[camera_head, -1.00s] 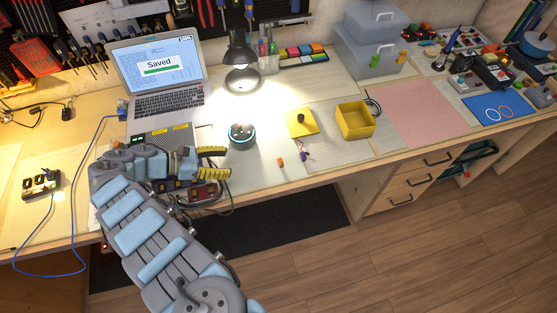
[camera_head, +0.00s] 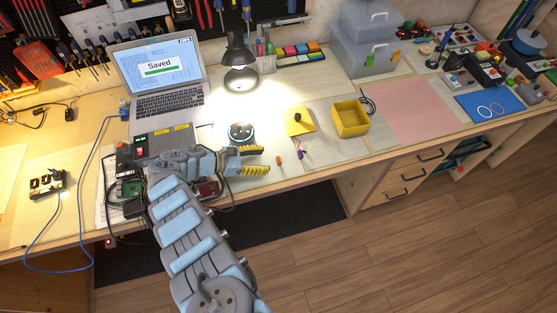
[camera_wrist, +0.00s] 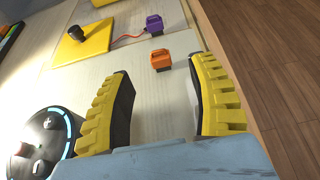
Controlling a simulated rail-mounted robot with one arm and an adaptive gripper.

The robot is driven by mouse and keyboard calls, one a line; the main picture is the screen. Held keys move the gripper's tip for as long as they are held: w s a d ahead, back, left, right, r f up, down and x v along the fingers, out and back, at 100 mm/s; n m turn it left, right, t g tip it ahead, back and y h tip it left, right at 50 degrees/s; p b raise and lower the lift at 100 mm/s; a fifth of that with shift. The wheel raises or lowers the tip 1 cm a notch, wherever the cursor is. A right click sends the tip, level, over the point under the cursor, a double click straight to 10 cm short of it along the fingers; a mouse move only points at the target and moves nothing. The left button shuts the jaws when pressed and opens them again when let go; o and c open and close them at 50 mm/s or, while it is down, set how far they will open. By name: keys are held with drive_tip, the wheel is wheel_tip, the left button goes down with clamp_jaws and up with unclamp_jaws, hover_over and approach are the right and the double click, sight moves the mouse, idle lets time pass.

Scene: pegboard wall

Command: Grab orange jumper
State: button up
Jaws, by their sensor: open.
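The orange jumper (camera_wrist: 161,61) is a small orange block lying on the bench top. In the wrist view it lies just beyond my fingertips, near the middle of the gap. It also shows in the head view as a small orange spot (camera_head: 279,160), to the right of my fingers. My gripper (camera_wrist: 165,82) is open, with its two yellow ribbed fingers apart and nothing between them. In the head view my gripper (camera_head: 262,160) reaches right, low over the bench.
A purple jumper (camera_wrist: 154,23) with a red wire lies just beyond the orange one. A round black device (camera_wrist: 43,140) stands left of my fingers. The bench's front edge is close on the right in the wrist view.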

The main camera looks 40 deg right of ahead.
sight(278, 158)
drive_tip(key=x, duration=0.5)
drive_tip(key=shift+s+d+r, duration=0.1)
drive_tip(key=shift+d+r, duration=0.05)
drive_tip(key=shift+r, duration=0.2)
drive_tip(key=shift+c, duration=0.8)
drive_tip(key=c, duration=0.8)
